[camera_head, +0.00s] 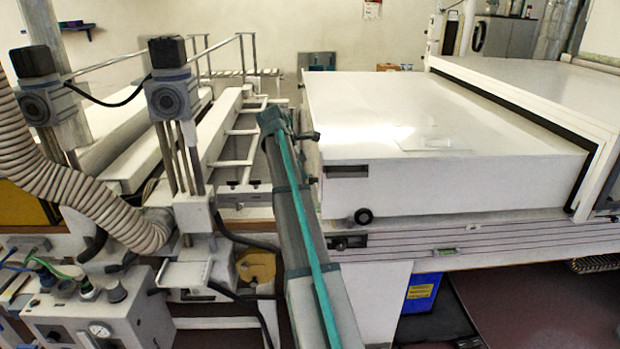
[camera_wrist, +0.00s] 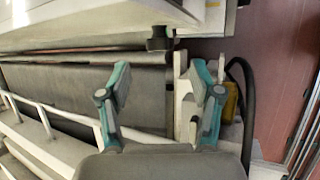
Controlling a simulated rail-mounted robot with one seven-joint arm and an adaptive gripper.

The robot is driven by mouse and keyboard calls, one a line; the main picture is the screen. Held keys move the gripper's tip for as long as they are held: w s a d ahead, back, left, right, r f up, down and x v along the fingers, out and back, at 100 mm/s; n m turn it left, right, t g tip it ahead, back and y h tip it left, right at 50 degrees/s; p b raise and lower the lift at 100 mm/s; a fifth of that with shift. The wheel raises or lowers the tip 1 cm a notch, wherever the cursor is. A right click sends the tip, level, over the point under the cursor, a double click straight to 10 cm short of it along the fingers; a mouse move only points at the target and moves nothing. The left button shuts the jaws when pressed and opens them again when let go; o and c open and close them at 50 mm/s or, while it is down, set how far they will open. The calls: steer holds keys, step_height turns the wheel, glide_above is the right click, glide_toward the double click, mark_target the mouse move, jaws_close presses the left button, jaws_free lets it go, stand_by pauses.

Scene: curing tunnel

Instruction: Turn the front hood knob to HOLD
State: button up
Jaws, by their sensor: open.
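The white hood (camera_head: 430,110) fills the middle right of the head view. A round black knob (camera_head: 363,216) sits low on its front face. In the wrist view, a dark knob (camera_wrist: 158,38) stands out below the white hood edge, above the gap between my fingertips; I cannot tell whether it is that same knob. My gripper (camera_wrist: 165,76) is open and empty, with its teal-backed fingers apart and the knob beyond their tips. In the head view my arm reaches up to the hood's left end, and the fingers are hard to make out. Knob markings are not readable.
A white rail frame (camera_head: 235,150) and a roller bed stand left of the hood. Two posts with dark-topped heads (camera_head: 170,92) and a ribbed hose (camera_head: 80,190) stand nearer left. A blue bin (camera_head: 422,292) sits below the hood. In the wrist view a black hose (camera_wrist: 246,110) runs at right.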

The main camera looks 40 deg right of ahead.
mark_target(309, 177)
steer(key=p+x, duration=0.1)
steer(key=x, duration=0.6)
steer(key=shift+d+f, duration=0.15)
steer(key=shift+f, duration=0.15)
steer(key=c, duration=1.2)
steer(key=shift+o, duration=0.2)
